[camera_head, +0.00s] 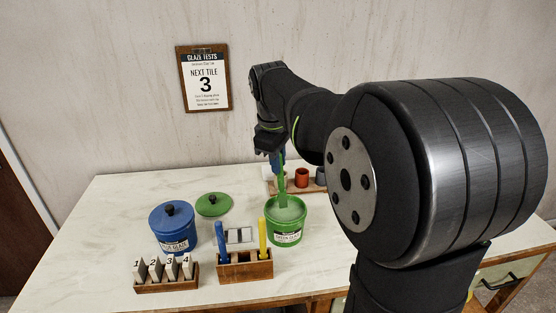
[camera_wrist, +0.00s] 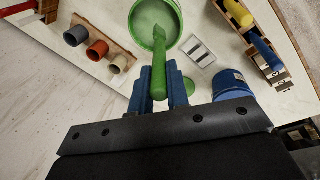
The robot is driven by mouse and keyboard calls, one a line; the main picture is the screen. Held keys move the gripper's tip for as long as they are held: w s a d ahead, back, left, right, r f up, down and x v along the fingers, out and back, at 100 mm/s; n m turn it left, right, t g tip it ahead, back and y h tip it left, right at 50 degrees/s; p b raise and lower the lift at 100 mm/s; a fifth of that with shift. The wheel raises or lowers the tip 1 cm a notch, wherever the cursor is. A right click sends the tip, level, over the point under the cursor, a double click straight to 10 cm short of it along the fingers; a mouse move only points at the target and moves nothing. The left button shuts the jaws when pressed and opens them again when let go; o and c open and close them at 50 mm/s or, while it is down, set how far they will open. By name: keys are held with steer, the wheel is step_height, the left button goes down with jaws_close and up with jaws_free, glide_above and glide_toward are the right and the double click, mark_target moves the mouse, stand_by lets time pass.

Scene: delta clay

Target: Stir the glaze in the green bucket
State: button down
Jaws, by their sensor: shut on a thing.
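The green bucket (camera_head: 285,224) stands open on the table, right of the middle rack, with pale green glaze inside. In the wrist view the bucket (camera_wrist: 133,25) is at the top. My gripper (camera_head: 275,160) is above the bucket; its blue fingers also show in the wrist view (camera_wrist: 160,88). It is shut on a green stirring stick (camera_head: 282,186), which hangs down into the bucket. In the wrist view the green stick (camera_wrist: 159,62) runs from between the fingers to the glaze. Its lower end is in or over the glaze; its depth is unclear.
The green lid (camera_head: 213,204) lies on the table behind a lidded blue bucket (camera_head: 173,228). A wooden rack (camera_head: 245,268) holds a blue and a yellow tool. A rack of numbered tiles (camera_head: 166,278) is at the front left. Small cups (camera_head: 302,178) stand behind the green bucket. A clipboard sign (camera_head: 204,80) reads "Next tile 3".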

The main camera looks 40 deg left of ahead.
steer(key=shift+r, duration=0.15)
steer(key=shift+r, duration=1.85)
